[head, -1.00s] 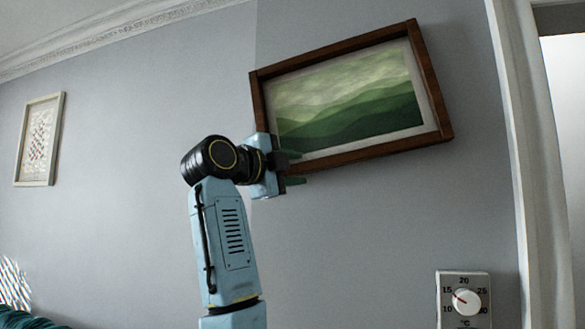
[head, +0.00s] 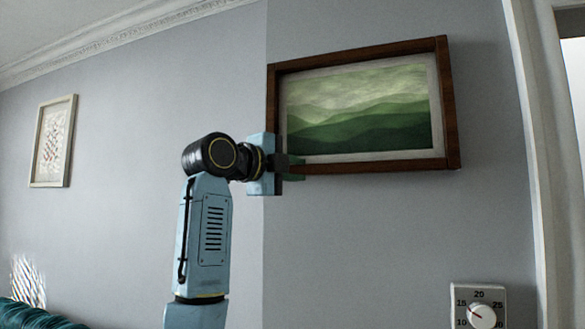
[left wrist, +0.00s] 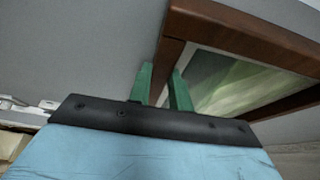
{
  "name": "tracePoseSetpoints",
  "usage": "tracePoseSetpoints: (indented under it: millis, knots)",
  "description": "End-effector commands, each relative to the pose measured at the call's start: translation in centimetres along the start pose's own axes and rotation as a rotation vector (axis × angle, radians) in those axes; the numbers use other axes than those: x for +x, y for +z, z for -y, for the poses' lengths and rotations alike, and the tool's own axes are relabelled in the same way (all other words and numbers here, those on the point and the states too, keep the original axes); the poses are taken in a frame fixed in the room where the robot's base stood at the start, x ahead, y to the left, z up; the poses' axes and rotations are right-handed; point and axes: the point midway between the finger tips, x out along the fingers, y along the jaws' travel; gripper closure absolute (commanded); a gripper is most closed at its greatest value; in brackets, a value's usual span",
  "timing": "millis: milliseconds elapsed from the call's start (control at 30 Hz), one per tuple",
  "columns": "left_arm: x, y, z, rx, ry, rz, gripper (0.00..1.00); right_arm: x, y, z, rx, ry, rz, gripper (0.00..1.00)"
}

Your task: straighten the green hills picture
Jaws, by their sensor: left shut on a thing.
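The green hills picture (head: 362,112) hangs on the grey wall in a dark brown wooden frame with a pale mat. My left gripper (head: 290,168) is at the frame's lower left corner. In the left wrist view the green fingers (left wrist: 160,88) stand on either side of the frame's brown wood (left wrist: 172,58), shut on it. My right gripper is in neither view.
A small pale-framed picture (head: 53,141) hangs on the wall at the left. A thermostat dial (head: 480,312) is at lower right, beside a white door frame (head: 537,150). A teal tufted seat (head: 35,316) shows at bottom left.

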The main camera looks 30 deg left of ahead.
Motion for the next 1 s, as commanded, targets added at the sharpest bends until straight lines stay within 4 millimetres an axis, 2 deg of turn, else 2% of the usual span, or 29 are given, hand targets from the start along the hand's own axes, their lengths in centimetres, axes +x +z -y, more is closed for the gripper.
tracePoseSetpoints:
  millis: [167,200,367,733,867,1000]
  knots:
    - [-0.1,0.1,0.0,-0.001,-0.001,0.001,1.00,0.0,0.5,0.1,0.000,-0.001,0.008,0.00]
    - [-0.1,0.1,0.0,-0.001,-0.001,0.001,0.79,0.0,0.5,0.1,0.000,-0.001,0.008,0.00]
    - [-0.1,0.1,-0.1,-0.001,-0.001,0.002,0.58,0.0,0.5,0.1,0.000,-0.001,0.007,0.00]
    - [-0.7,0.1,-0.1,0.000,-0.003,0.003,0.58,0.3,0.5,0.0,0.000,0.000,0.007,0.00]
    - [-2.6,0.1,-0.2,0.002,-0.005,0.005,0.58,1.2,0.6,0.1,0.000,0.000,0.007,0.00]
    - [-5.8,0.1,-0.3,0.003,-0.005,0.007,0.58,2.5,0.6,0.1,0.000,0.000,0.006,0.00]
